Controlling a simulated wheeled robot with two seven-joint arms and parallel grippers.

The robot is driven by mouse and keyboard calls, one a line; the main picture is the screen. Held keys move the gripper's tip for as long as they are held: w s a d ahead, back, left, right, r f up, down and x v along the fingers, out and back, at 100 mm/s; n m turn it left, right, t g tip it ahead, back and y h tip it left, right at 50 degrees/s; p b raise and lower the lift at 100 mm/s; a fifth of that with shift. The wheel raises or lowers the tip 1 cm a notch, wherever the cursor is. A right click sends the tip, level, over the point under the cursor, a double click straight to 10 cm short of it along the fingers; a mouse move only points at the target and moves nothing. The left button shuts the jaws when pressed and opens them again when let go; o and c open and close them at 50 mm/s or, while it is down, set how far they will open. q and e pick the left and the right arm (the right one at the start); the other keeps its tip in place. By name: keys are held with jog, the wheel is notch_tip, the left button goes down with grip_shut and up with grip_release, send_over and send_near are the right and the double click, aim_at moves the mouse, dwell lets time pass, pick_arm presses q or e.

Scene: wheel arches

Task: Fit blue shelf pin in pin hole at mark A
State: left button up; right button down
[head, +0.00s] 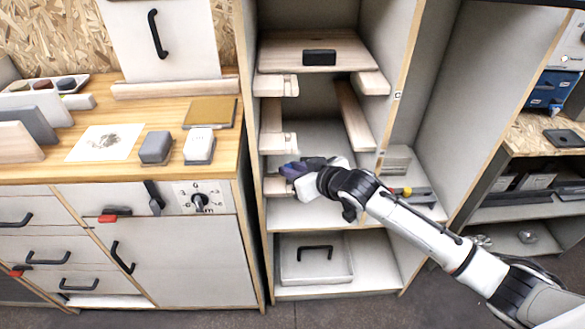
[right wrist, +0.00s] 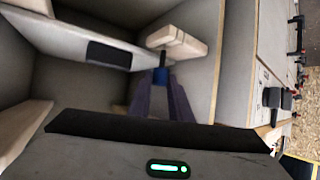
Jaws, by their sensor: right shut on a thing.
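My right gripper (head: 291,171) reaches into the tall open cabinet (head: 254,215), near its left inner wall. In the right wrist view its purple fingers (right wrist: 161,100) are shut on the blue shelf pin (right wrist: 161,76). The pin's narrow dark end points away from the fingers, toward a pale wooden block (right wrist: 178,42). I cannot tell whether the pin touches anything. In the head view the pin cannot be made out clearly. No pin hole or mark A can be made out. My left gripper is not in view.
Wooden runners (head: 278,143) and blocks line the cabinet walls around my gripper. A letter label (head: 397,96) is on the right upright. A wooden counter (head: 120,168) stands left.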

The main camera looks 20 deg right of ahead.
jog(key=shift+f, duration=0.95)
dwell(0.6)
jog(key=c, duration=1.5)
grip_release()
jog(key=shift+c, duration=0.2)
jog(key=p+v, duration=0.1)
jog(key=v, duration=0.9)
jog(key=shift+s, duration=0.2)
jog(key=s+a+f+g, duration=0.1)
jog(key=s+a+f, duration=0.1)
jog(key=s+f, duration=0.8)
jog(key=s+a+f+m+g+h, duration=0.1)
jog(key=s+a+f+g, duration=0.1)
jog(key=s+f, duration=0.8)
jog(key=s+a, duration=0.1)
jog(key=s, duration=0.4)
jog(key=shift+f, duration=0.25)
